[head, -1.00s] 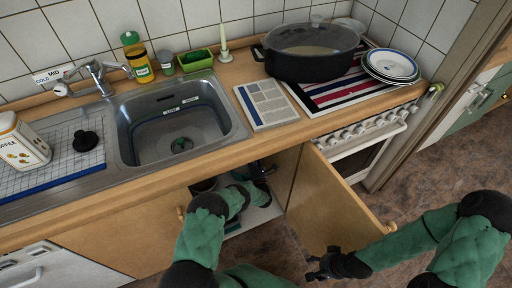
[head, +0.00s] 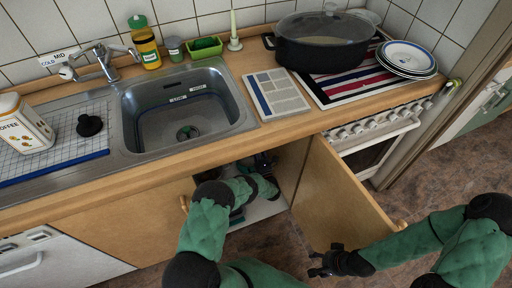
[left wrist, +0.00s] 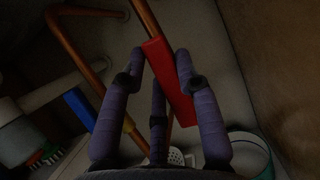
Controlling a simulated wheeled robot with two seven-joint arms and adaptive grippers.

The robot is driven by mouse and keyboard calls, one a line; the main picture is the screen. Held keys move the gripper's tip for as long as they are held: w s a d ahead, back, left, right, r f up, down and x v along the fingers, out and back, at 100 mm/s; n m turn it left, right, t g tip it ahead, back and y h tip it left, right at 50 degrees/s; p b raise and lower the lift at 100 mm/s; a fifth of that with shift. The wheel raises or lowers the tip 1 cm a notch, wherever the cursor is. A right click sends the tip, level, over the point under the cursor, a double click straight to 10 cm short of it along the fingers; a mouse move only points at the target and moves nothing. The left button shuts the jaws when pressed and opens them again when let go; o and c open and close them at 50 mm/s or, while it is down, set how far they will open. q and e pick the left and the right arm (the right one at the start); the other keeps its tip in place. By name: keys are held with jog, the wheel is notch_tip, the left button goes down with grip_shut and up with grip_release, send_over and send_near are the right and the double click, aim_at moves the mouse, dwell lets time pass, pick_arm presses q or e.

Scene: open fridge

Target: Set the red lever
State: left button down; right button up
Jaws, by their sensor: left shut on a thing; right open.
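The red lever (left wrist: 172,82) shows in the left wrist view as a flat red bar, slanted, beside a copper pipe. The fingers of my left gripper (left wrist: 160,57) stand on both sides of the lever and are shut on it. In the head view my left gripper (head: 265,166) is inside the open cabinet under the sink, mostly in shadow, and the lever cannot be made out there. My right gripper (head: 326,261) is open and empty, low in front of the open cabinet door.
A blue lever (left wrist: 79,108) sits on the pipework left of the red one. A pale bucket-like container (left wrist: 250,152) and a brush (left wrist: 45,153) lie below. The open cabinet door (head: 335,200) stands between my two arms. Bare floor (head: 440,185) lies to the right.

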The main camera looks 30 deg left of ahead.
pick_arm(q)
jog(key=shift+f, duration=0.1)
jog(key=c, duration=0.9)
grip_release()
jog(key=v, duration=1.2)
jog(key=shift+s, duration=0.1)
